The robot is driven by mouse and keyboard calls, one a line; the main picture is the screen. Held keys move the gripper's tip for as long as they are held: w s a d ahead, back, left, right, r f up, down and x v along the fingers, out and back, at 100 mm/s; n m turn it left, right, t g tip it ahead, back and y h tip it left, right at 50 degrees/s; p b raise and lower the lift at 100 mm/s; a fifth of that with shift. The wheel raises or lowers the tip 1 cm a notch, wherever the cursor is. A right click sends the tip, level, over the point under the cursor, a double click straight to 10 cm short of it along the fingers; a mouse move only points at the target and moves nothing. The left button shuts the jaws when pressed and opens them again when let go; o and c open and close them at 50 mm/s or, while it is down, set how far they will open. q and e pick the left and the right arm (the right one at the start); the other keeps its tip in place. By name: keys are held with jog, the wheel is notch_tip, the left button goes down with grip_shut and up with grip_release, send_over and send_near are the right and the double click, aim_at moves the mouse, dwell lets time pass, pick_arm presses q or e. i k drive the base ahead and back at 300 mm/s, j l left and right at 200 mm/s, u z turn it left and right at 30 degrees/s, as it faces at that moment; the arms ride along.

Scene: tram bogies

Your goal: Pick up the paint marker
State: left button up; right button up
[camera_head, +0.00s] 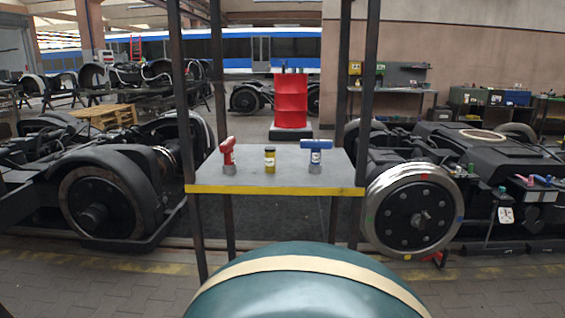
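A grey table (272,182) with a yellow front edge stands ahead in the middle. Three small things stand upright on it. At the left is a red tool (228,152) on a grey foot. In the middle is a short yellow cylinder (270,158) with a dark top. At the right is a blue T-shaped tool (316,150) with a grey foot. The yellow cylinder may be the paint marker, but it is too small to tell. Neither of my grippers is in view.
Dark upright posts (365,90) rise at the table's corners. Wheeled bogies stand on the left (110,195) and right (415,215), close to the table. A red drum (291,100) stands behind. Small coloured things (530,181) lie at the far right. Paved floor lies in front.

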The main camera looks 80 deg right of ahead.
aim_at(270, 152)
jog(key=z, duration=2.55)
